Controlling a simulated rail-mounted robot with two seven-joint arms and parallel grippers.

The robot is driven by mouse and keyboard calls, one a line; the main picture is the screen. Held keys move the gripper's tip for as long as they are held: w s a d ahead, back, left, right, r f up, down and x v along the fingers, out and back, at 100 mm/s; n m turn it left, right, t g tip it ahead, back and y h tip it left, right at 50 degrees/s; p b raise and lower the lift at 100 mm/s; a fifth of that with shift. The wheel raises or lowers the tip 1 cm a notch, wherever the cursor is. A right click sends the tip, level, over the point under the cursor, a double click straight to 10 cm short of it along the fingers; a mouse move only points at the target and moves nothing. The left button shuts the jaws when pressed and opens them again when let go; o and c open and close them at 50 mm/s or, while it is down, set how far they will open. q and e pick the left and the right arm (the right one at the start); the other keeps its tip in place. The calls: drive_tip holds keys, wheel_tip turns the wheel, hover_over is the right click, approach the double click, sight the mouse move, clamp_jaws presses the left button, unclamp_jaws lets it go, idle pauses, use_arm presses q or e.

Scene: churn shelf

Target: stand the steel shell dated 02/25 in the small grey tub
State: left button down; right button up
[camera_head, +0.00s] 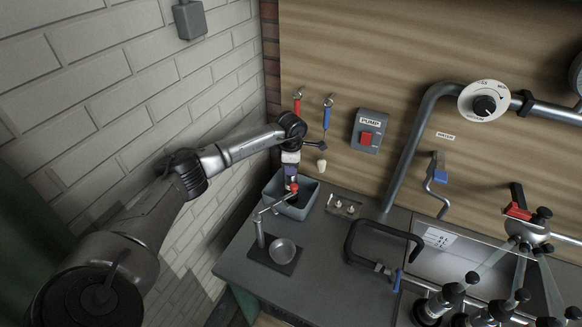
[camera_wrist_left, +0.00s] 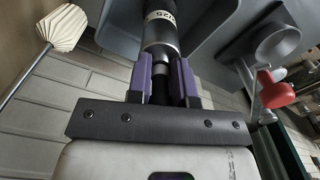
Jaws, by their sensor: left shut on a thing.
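My left gripper (camera_head: 291,172) is at the small grey tub (camera_head: 299,212) in the head view, over its opening. In the left wrist view its purple fingers (camera_wrist_left: 164,88) are shut on the steel shell (camera_wrist_left: 160,36), a metal cylinder with a white band whose readable part ends in "25". In the head view the shell is hidden by the gripper and the red knob. I cannot tell whether it touches the tub's floor. My right gripper is not in view.
A stand with a red-knobbed arm (camera_head: 262,219) and a steel cup (camera_head: 283,250) is just in front of the tub. A pale brush (camera_head: 322,165) hangs at the wall. A small tray of fittings (camera_head: 344,207) is to the right. A claw with several shells (camera_head: 527,232) stands far right.

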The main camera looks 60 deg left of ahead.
use_arm(q)
drive_tip(key=shift+f, duration=0.15)
drive_tip(key=c, duration=1)
unclamp_jaws()
